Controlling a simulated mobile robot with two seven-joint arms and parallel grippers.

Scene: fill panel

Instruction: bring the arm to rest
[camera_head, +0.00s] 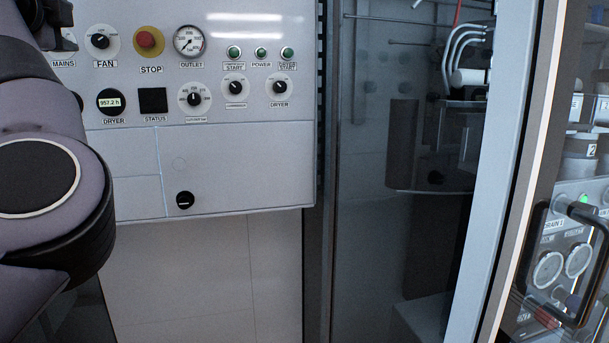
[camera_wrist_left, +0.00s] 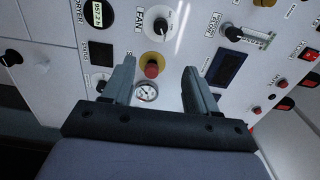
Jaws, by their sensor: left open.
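My left arm (camera_head: 42,190) comes in from the left edge of the head view. It covers the left end of the white control panel (camera_head: 240,150). A dark part of its gripper end shows at the top left, beside the FAN knob (camera_head: 100,41). In the left wrist view my left gripper (camera_wrist_left: 158,68) has its two grey fingers apart with nothing held. The red STOP button (camera_wrist_left: 152,70) and the round gauge (camera_wrist_left: 146,92) appear between the fingers, beyond them on the panel. I cannot tell the exact gap to the panel. My right gripper is not in view.
The panel carries several knobs, green buttons and the red STOP button on a yellow base. A small black knob (camera_head: 185,200) sits low on it. To the right are a dark glass cabinet (camera_head: 400,230) and a door with a black handle (camera_head: 560,265).

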